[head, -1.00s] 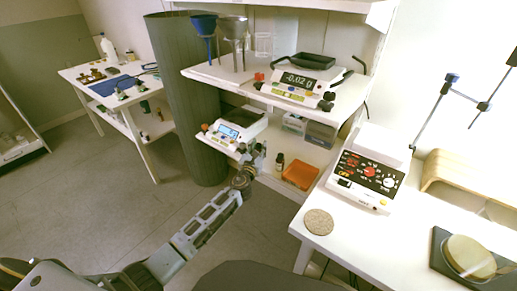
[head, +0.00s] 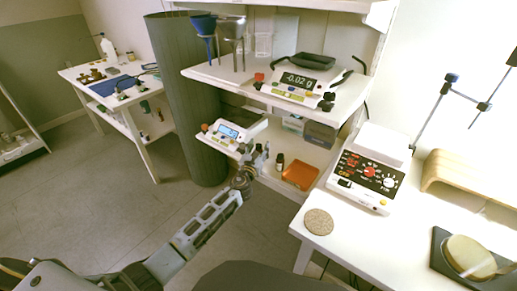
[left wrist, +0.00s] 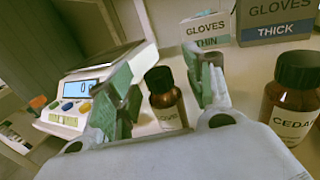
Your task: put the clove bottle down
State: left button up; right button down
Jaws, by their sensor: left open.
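The clove bottle (left wrist: 168,104), small and brown with a black cap, stands upright on the white lower shelf in the left wrist view. It sits between and beyond the two fingers of my left gripper (left wrist: 165,95), which are spread apart with gaps beside the bottle. Its label is partly legible. In the head view my left gripper (head: 256,156) is at the lower shelf, and the clove bottle cannot be made out behind it. My right gripper is out of view.
A cedar bottle (left wrist: 292,98) stands close on the right. A scale (left wrist: 85,90) is on the left, and glove boxes (left wrist: 207,30) (left wrist: 276,20) are behind. In the head view, an orange tray (head: 300,176) lies right of a dark bottle (head: 279,161). The upper shelf (head: 215,75) is overhead.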

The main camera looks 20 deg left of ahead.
pick_arm(q)
jog(key=shift+s, duration=1.35)
jog(key=shift+s+p, duration=0.4)
jog(key=shift+s, duration=0.8)
send_near(258, 149)
jog(key=shift+s+p, duration=0.3)
jog(key=shift+s, duration=0.25)
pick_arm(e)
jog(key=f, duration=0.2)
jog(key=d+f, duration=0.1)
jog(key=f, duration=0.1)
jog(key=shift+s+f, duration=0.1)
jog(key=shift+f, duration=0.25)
pick_arm(q)
jog(key=shift+a+f, duration=0.1)
